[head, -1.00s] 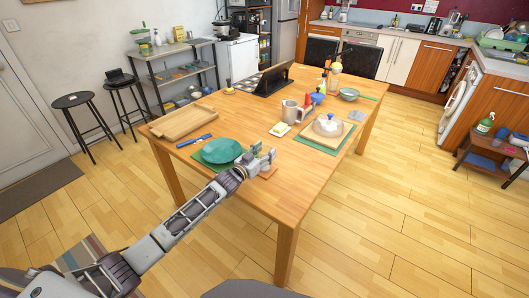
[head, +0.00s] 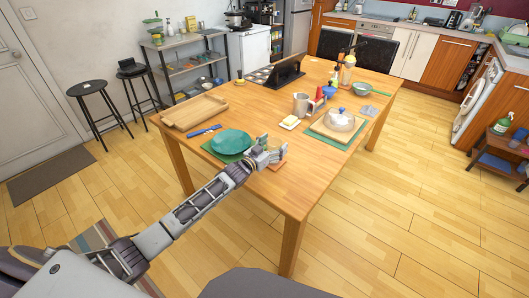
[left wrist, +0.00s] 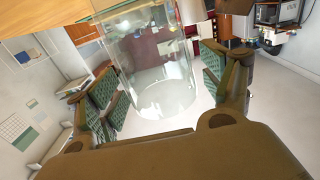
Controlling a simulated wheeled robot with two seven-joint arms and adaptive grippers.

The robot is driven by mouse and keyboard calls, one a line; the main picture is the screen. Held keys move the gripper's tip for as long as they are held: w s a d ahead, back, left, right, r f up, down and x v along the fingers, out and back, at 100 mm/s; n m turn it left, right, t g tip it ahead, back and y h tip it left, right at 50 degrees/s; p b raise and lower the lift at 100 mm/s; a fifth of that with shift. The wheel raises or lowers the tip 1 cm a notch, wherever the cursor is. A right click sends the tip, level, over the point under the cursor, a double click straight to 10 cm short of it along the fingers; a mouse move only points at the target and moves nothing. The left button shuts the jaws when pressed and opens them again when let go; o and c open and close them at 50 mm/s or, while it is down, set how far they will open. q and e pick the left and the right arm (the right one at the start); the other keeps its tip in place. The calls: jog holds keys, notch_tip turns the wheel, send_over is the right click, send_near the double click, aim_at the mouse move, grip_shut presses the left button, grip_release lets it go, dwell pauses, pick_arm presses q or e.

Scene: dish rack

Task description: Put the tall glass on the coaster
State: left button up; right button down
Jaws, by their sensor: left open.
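The tall glass (left wrist: 150,65) is clear and stands between the two fingers of my left gripper in the left wrist view. My left gripper (head: 271,154) is open around the glass, at the table's near edge beside the green plate. In the head view the transparent glass is hard to make out at the gripper. A flat orange-brown square (head: 280,165), which looks like a coaster, lies on the table just under the gripper and is partly hidden by it. Whether the glass touches it cannot be told. My right gripper is out of view.
The green plate (head: 231,141) and blue-handled cutlery (head: 204,131) lie left of my gripper. A wooden tray (head: 194,113) is farther left. A metal mug (head: 301,104), a butter dish (head: 290,122) and a domed board (head: 339,119) stand behind. The table's near right part is clear.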

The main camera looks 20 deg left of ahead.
pick_arm(q)
jog(key=v, duration=1.1)
jog(key=shift+s+a, duration=0.15)
jog(key=shift+s, duration=0.25)
dwell(0.3)
dwell(0.4)
grip_shut()
dwell(0.5)
dwell(1.1)
